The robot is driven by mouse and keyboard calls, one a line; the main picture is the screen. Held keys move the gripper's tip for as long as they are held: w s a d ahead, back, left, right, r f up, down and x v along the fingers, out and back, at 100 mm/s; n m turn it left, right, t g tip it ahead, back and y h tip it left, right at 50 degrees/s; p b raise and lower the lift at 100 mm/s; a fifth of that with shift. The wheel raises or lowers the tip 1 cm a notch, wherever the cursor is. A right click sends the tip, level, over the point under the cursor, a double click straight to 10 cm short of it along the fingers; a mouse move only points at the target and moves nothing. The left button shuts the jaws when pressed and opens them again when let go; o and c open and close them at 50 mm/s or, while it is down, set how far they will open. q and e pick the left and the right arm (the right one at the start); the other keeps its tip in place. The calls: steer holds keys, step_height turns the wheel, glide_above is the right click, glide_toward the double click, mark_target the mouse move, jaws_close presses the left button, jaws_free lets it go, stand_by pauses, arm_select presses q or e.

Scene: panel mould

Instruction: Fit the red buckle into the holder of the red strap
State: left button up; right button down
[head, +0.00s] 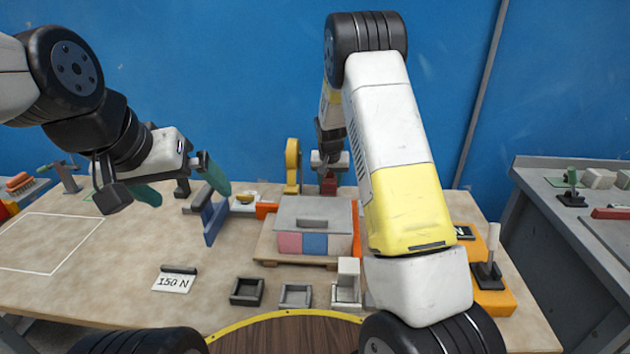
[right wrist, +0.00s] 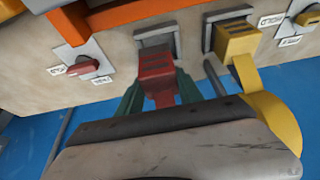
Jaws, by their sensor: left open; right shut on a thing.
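My right gripper (right wrist: 158,92) is shut on the red buckle (right wrist: 157,66), with a green finger on each side of it. The buckle's front end is at the mouth of a dark grey square holder (right wrist: 154,41); I cannot tell how far in it is. In the head view the right gripper (head: 330,163) is at the table's far edge, with a small red part of the buckle (head: 328,184) below it. The red strap is mostly hidden by the gripper. My left gripper (head: 182,188) is open and empty above the table's left half.
A yellow buckle (right wrist: 238,40) with a yellow strap (right wrist: 262,105) sits at the neighbouring holder on the right. A red knob (right wrist: 86,66) on a pale plate is to the left. A grey-lidded box (head: 313,215) stands mid-table. The table's left front is mostly clear.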

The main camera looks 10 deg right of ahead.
mark_target(327, 190)
steer(key=f, duration=0.3)
steer(key=shift+a+f, duration=0.1)
steer(key=shift+a, duration=0.3)
steer(key=shift+w+f, duration=0.1)
steer(key=shift+f, duration=0.05)
steer(key=shift+f, duration=0.15)
steer(key=c, duration=0.8)
jaws_free()
steer(key=shift+o, duration=0.2)
